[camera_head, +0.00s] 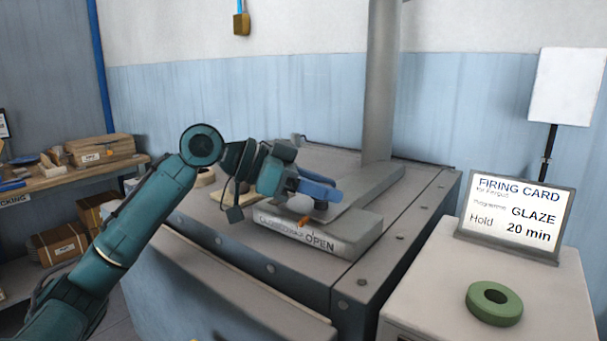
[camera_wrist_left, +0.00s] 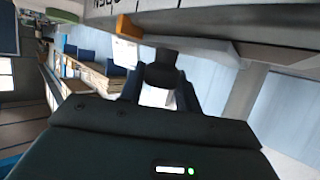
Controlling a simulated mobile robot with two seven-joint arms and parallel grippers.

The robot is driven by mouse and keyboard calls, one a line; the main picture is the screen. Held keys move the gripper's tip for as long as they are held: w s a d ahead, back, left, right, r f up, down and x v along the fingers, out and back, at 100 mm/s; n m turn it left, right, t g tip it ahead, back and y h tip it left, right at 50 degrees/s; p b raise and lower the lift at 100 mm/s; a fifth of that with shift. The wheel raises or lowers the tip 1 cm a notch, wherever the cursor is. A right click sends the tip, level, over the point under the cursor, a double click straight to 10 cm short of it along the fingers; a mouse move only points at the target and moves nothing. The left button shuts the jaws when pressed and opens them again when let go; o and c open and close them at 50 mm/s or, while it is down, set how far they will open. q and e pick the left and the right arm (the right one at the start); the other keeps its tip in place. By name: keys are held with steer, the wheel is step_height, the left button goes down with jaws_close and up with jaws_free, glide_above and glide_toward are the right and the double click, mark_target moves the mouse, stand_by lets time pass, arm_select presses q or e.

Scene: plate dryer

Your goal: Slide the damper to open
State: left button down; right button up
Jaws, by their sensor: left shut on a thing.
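The damper is a grey slide on top of the large grey kiln (camera_head: 350,300). Its front label strip (camera_head: 290,232) reads OPEN at the right, and the lettering further left is partly unreadable. A small orange pointer (camera_head: 304,221) is just left of and above the word OPEN; it also shows in the left wrist view (camera_wrist_left: 127,27). My left gripper (camera_head: 322,192) is over the damper, with its blue fingers shut on a dark round knob (camera_wrist_left: 160,72) seen between them in the wrist view. My right gripper is not in view.
A grey flue pipe (camera_head: 380,90) rises behind the damper. At right, a white cabinet (camera_head: 430,290) carries a firing card (camera_head: 515,215) and a green ring (camera_head: 494,303). A wooden shelf (camera_head: 60,180) with boxes stands at left. The kiln top right of the damper is clear.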

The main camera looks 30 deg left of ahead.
arm_select(q)
steer(key=shift+d+r, duration=0.15)
steer(key=shift+d, duration=0.75)
steer(key=shift+s+d+p, duration=0.1)
steer(key=shift+d+p, duration=0.2)
steer(key=shift+f, duration=0.2)
steer(key=c, duration=1.4)
jaws_free()
steer(key=o, duration=0.4)
steer(key=shift+d, duration=0.1)
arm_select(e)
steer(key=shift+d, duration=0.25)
